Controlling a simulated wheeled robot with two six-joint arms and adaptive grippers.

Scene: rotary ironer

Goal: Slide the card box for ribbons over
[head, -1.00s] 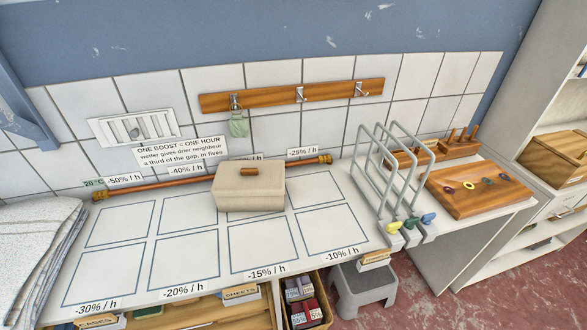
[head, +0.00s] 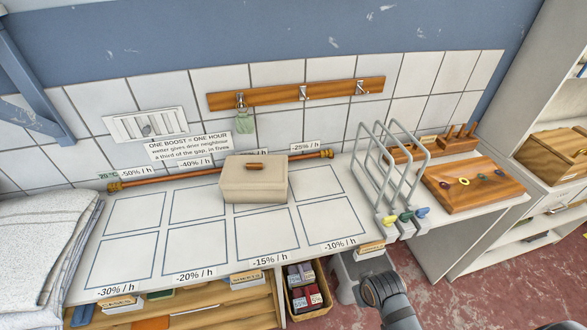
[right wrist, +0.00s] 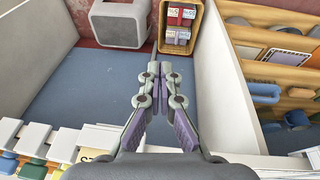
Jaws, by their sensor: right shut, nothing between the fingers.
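A beige lidded box (head: 252,182) with a wooden handle stands on the white marked table (head: 110,222), across the back of the grid cells. It is the likely card box, but no label on it is readable. My right gripper (right wrist: 159,72) is shut and empty in the right wrist view, with its fingertips together. In the head view only part of my right arm shows at the bottom right, below the table's front edge and well apart from the box. My left gripper is not in view.
Grey wire racks (head: 392,170) and a wooden peg board (head: 472,184) stand to the right of the box. Folded cloth (head: 40,245) lies at the left. A grey stool (right wrist: 120,24) and a crate of packs (right wrist: 178,30) are below. Most grid cells are clear.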

